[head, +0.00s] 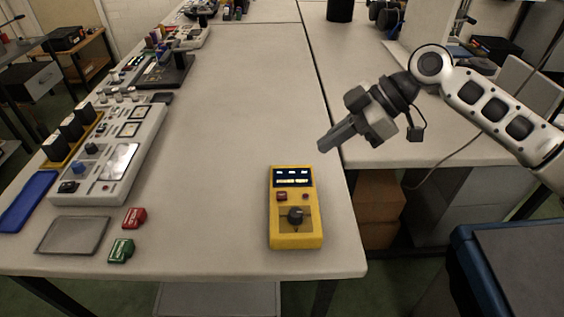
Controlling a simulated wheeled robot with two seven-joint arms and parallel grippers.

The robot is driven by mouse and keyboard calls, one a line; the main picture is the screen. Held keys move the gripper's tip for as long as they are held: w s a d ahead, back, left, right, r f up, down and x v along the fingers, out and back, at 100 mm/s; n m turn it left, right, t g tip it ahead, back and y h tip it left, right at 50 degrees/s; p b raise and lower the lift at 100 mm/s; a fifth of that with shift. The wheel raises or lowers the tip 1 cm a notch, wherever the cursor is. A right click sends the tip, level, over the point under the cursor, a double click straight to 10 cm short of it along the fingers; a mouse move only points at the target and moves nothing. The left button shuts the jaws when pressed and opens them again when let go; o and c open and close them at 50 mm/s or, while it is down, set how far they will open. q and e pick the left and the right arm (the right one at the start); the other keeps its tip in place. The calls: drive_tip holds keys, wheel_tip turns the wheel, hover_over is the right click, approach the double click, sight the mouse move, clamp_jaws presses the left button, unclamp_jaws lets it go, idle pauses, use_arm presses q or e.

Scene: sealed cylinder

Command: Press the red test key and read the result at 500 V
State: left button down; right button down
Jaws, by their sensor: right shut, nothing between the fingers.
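A yellow handheld tester (294,235) lies on the table near its front right corner. Its dark display (292,177) is lit with small pale characters that are too small to read for sure. Below the display sit a larger red key (282,196) on the left and a small red button (305,196) on the right. A black rotary knob (295,215) is under them; its setting cannot be read. My right gripper (323,147) is shut and empty, in the air above and to the right of the tester, apart from it. My left gripper is not in view.
A red block (134,217) and a green block (121,250) lie left of the tester by a grey plate (73,235). A blue tray (28,200) and a grey instrument panel (118,165) line the left edge. The middle of the table is clear.

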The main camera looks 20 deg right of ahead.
drive_tip(key=p, duration=0.1)
hover_over(276, 194)
drive_tip(key=s+d, duration=0.2)
drive_tip(key=d, duration=0.1)
drive_tip(key=f, duration=0.7)
drive_tip(key=shift+w+a, duration=0.2)
drive_tip(key=shift+a, duration=0.05)
wheel_tip(276, 194, down, 2)
drive_tip(key=shift+d+f, duration=0.1)
drive_tip(key=shift+f, duration=0.15)
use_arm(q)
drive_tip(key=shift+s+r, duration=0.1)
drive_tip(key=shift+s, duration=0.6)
use_arm(e)
drive_tip(key=shift+f, duration=0.75)
